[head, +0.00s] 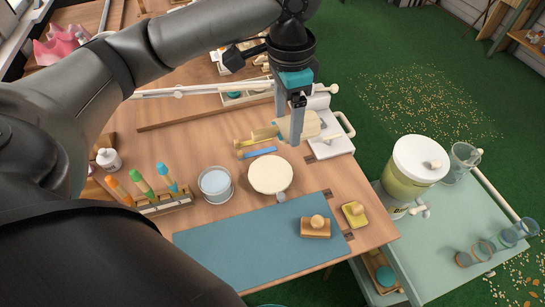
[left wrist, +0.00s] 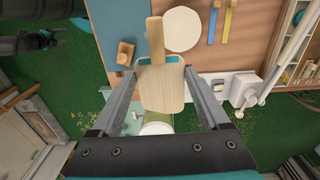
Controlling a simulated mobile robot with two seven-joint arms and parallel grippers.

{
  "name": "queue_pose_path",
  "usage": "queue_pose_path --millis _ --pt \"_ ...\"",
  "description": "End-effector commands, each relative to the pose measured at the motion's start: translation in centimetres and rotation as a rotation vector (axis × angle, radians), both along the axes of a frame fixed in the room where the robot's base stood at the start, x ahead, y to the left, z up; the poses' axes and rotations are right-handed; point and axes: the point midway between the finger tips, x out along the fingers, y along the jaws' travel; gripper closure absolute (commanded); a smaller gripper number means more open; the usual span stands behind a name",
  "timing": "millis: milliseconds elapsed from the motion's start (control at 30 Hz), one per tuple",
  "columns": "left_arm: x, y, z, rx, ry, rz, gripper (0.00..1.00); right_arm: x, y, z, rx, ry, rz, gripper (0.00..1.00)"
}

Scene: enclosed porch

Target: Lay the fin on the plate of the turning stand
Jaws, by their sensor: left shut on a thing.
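The fin (head: 306,124) is a pale, flat, rounded piece with a narrower brown stem; it also shows in the left wrist view (left wrist: 160,88). My left gripper (head: 293,128) is shut on it, with a finger on either side (left wrist: 157,72). The fin is held behind and to the right of the turning stand, apart from it. The stand's round cream plate (head: 270,174) is bare and also shows in the left wrist view (left wrist: 180,30). A dark gripper, apparently my right one (left wrist: 48,38), is small at the upper left there; its jaws are unclear.
A blue mat (head: 250,245) bears a wooden block (head: 315,228). A glass of water (head: 215,184) stands left of the plate. A blue strip (head: 260,152) lies behind it. A white clamp-like fixture (head: 335,145) and a lidded tub (head: 415,165) are on the right.

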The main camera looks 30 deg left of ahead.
Motion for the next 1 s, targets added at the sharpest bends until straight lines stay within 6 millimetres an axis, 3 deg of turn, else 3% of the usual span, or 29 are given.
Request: queue_pose_path --millis 400,733,867,1000 --pt "2.0 3.8 -1.2 0.008 -0.001 -0.587 0.75 0.0 0.0 0.3 0.000 0.000 0.000 0.33" --pt "2.4 5.2 -2.1 0.011 0.001 -0.796 0.75 0.0 0.0 0.2 0.000 0.000 -0.001 0.33" --pt "2.4 5.2 -4.5 0.012 0.004 -0.804 0.75 -0.1 0.0 -0.5 0.000 0.000 -0.001 0.33" --pt "2.3 5.2 -8.4 0.011 0.005 -0.802 0.75 -0.1 0.0 -1.5 0.000 0.001 -0.001 0.33"
